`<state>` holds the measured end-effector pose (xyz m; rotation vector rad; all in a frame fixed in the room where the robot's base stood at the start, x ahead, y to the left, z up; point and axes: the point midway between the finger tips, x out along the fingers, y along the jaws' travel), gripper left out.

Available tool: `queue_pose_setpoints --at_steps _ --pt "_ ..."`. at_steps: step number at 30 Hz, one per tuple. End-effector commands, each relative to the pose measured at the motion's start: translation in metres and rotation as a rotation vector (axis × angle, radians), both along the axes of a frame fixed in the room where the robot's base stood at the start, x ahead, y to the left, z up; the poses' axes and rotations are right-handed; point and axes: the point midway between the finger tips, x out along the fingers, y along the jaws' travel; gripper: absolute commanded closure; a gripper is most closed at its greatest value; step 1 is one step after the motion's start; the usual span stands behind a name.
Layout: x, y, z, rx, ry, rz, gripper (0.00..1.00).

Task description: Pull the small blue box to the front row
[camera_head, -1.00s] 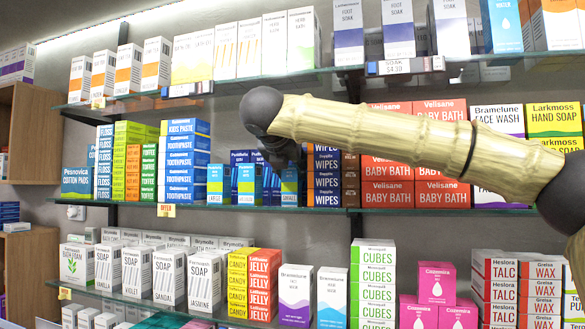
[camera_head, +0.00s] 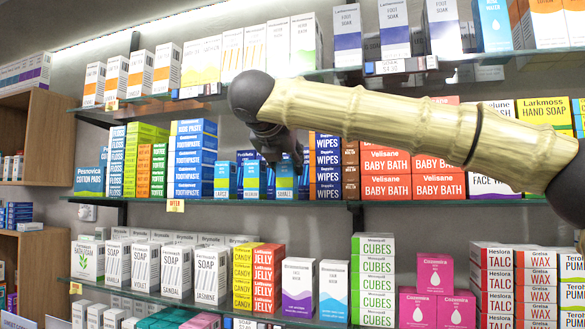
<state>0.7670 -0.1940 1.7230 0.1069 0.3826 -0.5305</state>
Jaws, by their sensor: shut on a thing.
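Several small blue boxes stand on the middle glass shelf. Three are in front: a left one (camera_head: 225,181), a middle one (camera_head: 256,181) and a right one (camera_head: 287,183), about in line and evenly spaced. Darker blue boxes show partly behind them. My gripper (camera_head: 283,158) reaches in from above, dark and small in the view. It is shut on the right small blue box, at its upper part. The fingertips are hard to make out against the dark gaps. My wrist and arm cover part of the row behind.
Blue toothpaste boxes (camera_head: 193,160) stand to the left. Soap, candy and jelly boxes fill the lower shelf.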

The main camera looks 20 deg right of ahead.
Motion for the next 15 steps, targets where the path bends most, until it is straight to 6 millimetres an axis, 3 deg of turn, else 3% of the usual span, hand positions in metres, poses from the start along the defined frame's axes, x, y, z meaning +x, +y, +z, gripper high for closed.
queue_pose_setpoints --at_steps 12,13,15 --pt "-0.0042 -0.0018 0.0005 0.0 0.0 -0.006 0.89" --pt "-0.0042 -0.0018 0.0005 0.0 0.0 -0.006 0.61" --pt "-0.0042 -0.0015 0.0005 0.0 0.0 -0.006 0.49"
